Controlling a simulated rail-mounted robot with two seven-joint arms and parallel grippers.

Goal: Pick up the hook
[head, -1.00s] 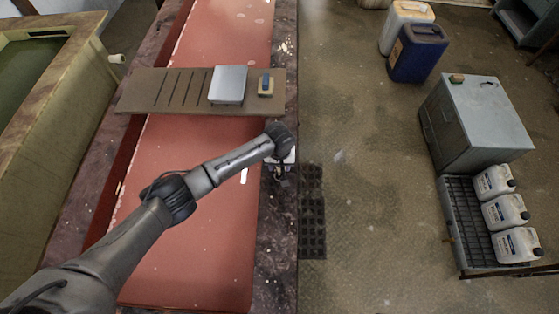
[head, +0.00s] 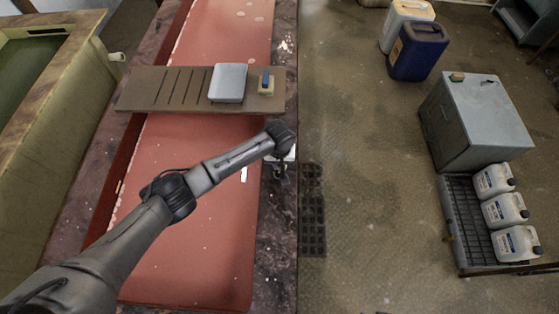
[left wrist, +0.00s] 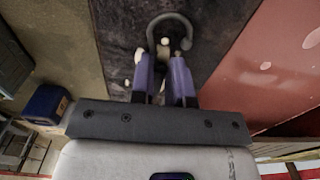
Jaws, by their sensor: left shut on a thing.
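The hook (left wrist: 172,20) is a dark curved piece in the left wrist view, arching just beyond my fingertips over the dark speckled ledge. My left gripper (left wrist: 165,62) has two purple-blue fingers, shut on the hook's pale lower part between them. In the head view my left gripper (head: 284,160) is mostly hidden under my dark wrist, above the right ledge of the red trough. The hook is too small and covered to make out clearly there. My right gripper is in neither current view.
A brown slotted board (head: 150,92) spans the red trough (head: 195,215), bearing a grey pan (head: 228,83) and a small blue-topped block (head: 266,84). A grey cabinet (head: 475,120), jugs (head: 505,210) and a blue canister (head: 418,52) stand right.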

